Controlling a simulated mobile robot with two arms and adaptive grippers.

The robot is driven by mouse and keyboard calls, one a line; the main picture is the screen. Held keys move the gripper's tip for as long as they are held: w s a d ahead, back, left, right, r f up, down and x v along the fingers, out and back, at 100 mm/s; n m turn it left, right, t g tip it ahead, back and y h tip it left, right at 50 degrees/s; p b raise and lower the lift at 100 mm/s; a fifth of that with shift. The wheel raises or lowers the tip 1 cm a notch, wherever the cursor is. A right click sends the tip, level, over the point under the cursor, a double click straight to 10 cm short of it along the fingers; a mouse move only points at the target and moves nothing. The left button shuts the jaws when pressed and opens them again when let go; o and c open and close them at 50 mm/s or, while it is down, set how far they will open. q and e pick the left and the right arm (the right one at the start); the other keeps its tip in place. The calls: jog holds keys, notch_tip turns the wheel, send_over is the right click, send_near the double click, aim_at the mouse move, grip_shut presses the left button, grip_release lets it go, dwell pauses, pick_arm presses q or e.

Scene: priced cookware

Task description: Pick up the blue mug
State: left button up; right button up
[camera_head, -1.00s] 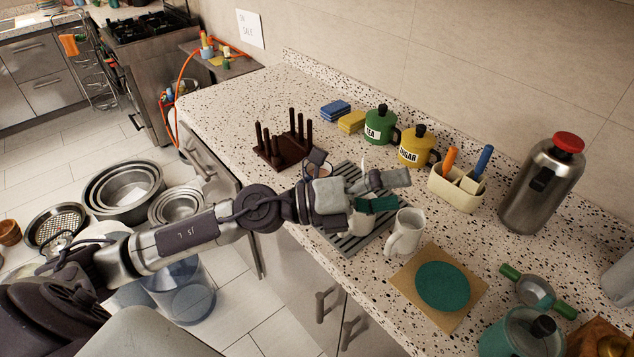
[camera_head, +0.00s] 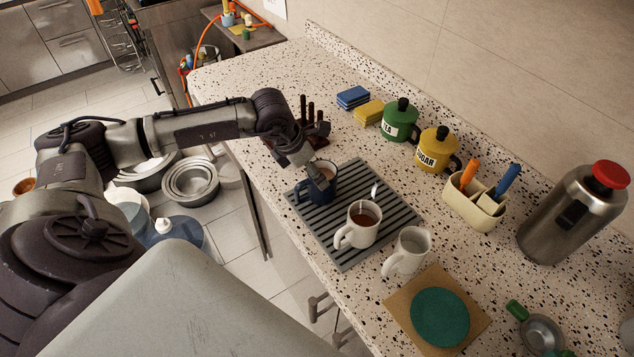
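The dark blue mug (camera_head: 327,193) stands upright at the back left of the grey slatted rack (camera_head: 372,255), holding something brown. My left gripper (camera_head: 322,178) points down over the mug, its fingertips at or just inside the near rim. The mug is partly hidden by the gripper. I cannot tell whether the fingers grip its wall or how far apart they are. My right gripper is not in view.
A white mug (camera_head: 360,231) with brown drink and a spoon stands on the rack. Another white mug (camera_head: 408,252) stands right of it. A dark pegged holder (camera_head: 318,130) is behind the gripper. Green (camera_head: 399,125) and yellow (camera_head: 434,152) canisters stand along the back.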

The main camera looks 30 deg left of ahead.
aim_at(315, 187)
pick_arm(q)
jog(key=p+x, duration=0.2)
jog(key=x, duration=0.1)
jog(key=shift+w+r, duration=0.1)
jog(key=shift+w, duration=0.25)
jog(key=x, duration=0.2)
jog(key=p+x, duration=0.1)
jog(key=shift+w+a+f, duration=0.15)
jog(key=shift+w+f, duration=0.1)
jog(key=shift+f, duration=0.15)
jog(key=shift+s, duration=0.1)
jog(key=shift+c, duration=1.2)
jog(key=c, duration=1.3)
jog(key=shift+r, duration=0.1)
jog(key=shift+c, duration=0.4)
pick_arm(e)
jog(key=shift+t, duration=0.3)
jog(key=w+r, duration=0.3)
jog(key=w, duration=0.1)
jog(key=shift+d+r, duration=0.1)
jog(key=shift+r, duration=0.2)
pick_arm(q)
jog(key=shift+r, duration=0.1)
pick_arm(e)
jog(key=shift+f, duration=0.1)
